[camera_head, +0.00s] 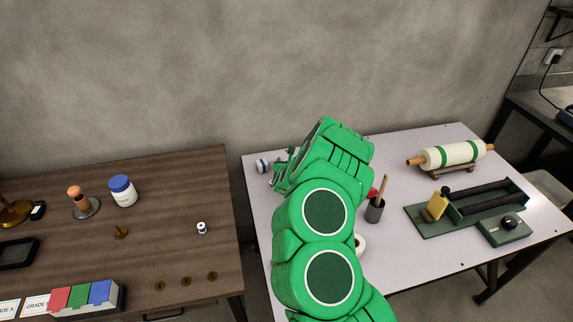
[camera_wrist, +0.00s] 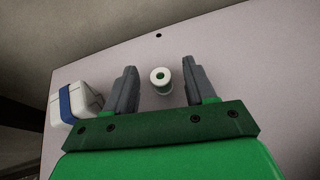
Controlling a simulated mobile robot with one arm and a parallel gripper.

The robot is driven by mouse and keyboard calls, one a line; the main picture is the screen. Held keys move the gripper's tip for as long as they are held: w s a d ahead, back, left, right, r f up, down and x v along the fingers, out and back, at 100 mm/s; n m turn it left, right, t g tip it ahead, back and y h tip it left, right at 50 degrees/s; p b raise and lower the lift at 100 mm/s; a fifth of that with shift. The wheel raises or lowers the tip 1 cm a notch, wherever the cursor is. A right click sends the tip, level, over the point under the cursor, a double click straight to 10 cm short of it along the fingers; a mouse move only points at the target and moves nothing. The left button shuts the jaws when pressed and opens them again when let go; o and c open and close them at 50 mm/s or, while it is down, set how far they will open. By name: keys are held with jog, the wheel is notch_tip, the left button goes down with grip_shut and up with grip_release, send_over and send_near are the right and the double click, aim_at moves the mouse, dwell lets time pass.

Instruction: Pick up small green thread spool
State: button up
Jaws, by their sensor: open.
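In the wrist view a small spool (camera_wrist: 161,80), white-rimmed with green around its centre, stands on the pale table. It sits between the two grey fingers of my gripper (camera_wrist: 160,84), with a gap on each side. The fingers are apart and hold nothing. In the head view my green arm reaches over the pale table, and my gripper (camera_head: 279,174) is at its left part. The spool is hidden there behind my arm and gripper.
A white object with a blue band (camera_wrist: 74,102) lies close left of my gripper; it also shows in the head view (camera_head: 262,166). A brown table (camera_head: 165,215) is at left.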

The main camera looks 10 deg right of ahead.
grip_shut()
jog(key=shift+r, duration=0.1)
dwell(0.3)
notch_tip(320, 180, up, 10)
dwell(0.8)
